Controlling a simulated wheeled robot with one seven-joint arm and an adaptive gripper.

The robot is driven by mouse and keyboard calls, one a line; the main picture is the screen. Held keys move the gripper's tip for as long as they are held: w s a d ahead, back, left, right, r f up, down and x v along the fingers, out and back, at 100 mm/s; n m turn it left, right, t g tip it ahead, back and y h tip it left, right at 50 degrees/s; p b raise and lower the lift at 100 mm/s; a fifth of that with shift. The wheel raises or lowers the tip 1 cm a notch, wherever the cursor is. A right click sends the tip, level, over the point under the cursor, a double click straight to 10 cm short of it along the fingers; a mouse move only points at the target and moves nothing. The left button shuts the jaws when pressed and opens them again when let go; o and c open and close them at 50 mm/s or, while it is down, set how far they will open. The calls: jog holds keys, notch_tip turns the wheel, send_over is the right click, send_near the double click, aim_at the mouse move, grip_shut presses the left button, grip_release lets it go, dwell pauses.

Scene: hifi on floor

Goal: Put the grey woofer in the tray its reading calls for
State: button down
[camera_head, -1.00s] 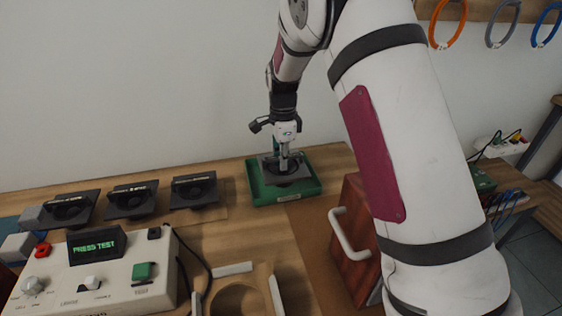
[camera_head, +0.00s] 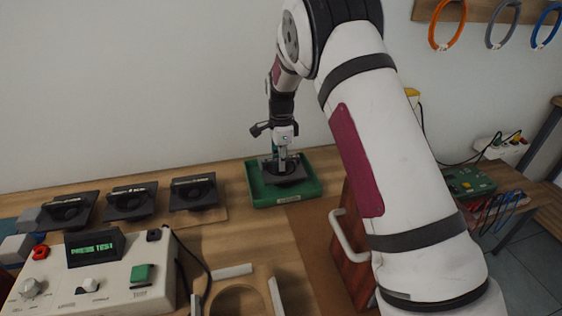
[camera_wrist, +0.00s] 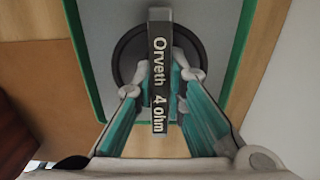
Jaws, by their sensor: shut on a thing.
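My gripper (camera_head: 283,163) is shut on the bar across a woofer (camera_head: 290,176), inside the outline of the green tray (camera_head: 300,197). In the wrist view the woofer (camera_wrist: 122,62) has a dark round cone on a grey plate, and its bar (camera_wrist: 160,40) reads "Orveth 4 ohm". The fingers of my gripper (camera_wrist: 160,82) sit on both sides of that bar. The green tray's rim (camera_wrist: 88,75) shows around the plate. I cannot tell whether the woofer touches the tray floor. The cream tester (camera_head: 105,285) shows "PRESS TEST" on its display (camera_head: 94,248).
Three dark woofers (camera_head: 67,210) (camera_head: 130,202) (camera_head: 193,192) lie in a row left of the tray. A wooden cradle with pale strips (camera_head: 236,271) is in front. A red-brown box with a white handle (camera_head: 347,232) stands right of the tray.

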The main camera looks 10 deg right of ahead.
jog(key=c, duration=1.6)
grip_release()
jog(key=shift+f, duration=0.15)
jog(key=shift+c, duration=0.2)
notch_tip(320, 180, up, 12)
jog(key=shift+r, duration=0.25)
